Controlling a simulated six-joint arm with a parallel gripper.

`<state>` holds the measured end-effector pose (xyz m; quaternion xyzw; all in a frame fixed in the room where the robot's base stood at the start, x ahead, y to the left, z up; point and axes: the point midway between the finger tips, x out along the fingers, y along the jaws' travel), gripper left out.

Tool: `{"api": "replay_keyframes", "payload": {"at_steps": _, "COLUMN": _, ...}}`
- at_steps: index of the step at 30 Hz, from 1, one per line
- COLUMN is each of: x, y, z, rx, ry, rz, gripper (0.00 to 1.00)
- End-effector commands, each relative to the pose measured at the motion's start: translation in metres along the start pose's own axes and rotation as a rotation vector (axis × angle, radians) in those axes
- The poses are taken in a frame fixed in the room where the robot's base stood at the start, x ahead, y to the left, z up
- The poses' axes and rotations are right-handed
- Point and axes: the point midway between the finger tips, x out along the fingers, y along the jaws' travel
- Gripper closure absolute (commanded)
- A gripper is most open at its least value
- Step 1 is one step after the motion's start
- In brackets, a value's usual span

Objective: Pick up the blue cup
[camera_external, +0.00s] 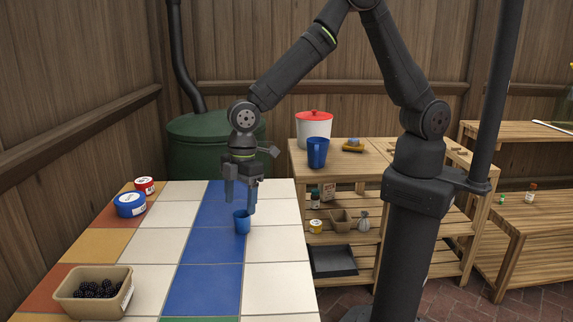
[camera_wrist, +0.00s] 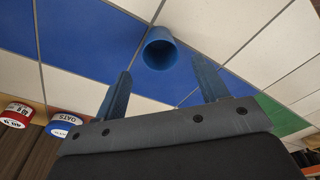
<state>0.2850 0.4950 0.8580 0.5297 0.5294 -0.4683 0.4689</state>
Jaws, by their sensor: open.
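The blue cup (camera_external: 242,222) stands upright on the tiled table, at the right edge of the blue tile strip. In the wrist view the blue cup (camera_wrist: 159,50) shows its round opening, just beyond the fingertips and between their lines. My gripper (camera_external: 241,204) points down above the cup, with its two fingers apart. In the wrist view my gripper (camera_wrist: 160,82) is open with nothing between the fingers. In the external view the right fingertip overlaps the cup's rim in the picture; I cannot tell whether it touches.
A blue tin (camera_external: 130,205) and a red tin (camera_external: 145,186) stand at the table's back left. A box of blackberries (camera_external: 72,308) is at the front left. A wooden shelf (camera_external: 375,172) to the right holds a blue pitcher (camera_external: 318,153) and a white pot (camera_external: 313,130). Tiles around the cup are clear.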

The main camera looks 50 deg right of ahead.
Motion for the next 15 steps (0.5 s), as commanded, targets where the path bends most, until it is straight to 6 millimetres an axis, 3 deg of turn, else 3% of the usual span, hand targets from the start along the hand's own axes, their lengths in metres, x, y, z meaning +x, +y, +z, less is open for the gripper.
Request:
{"api": "replay_keyframes", "payload": {"at_steps": 9, "x": 0.043, "y": -0.002, "z": 0.006, "rx": 0.001, "ry": -0.002, "rz": -0.001, "gripper": 0.33}}
{"api": "replay_keyframes", "payload": {"at_steps": 15, "x": 0.048, "y": -0.002, "z": 0.006, "rx": 0.001, "ry": -0.001, "rz": -0.001, "gripper": 0.33}}
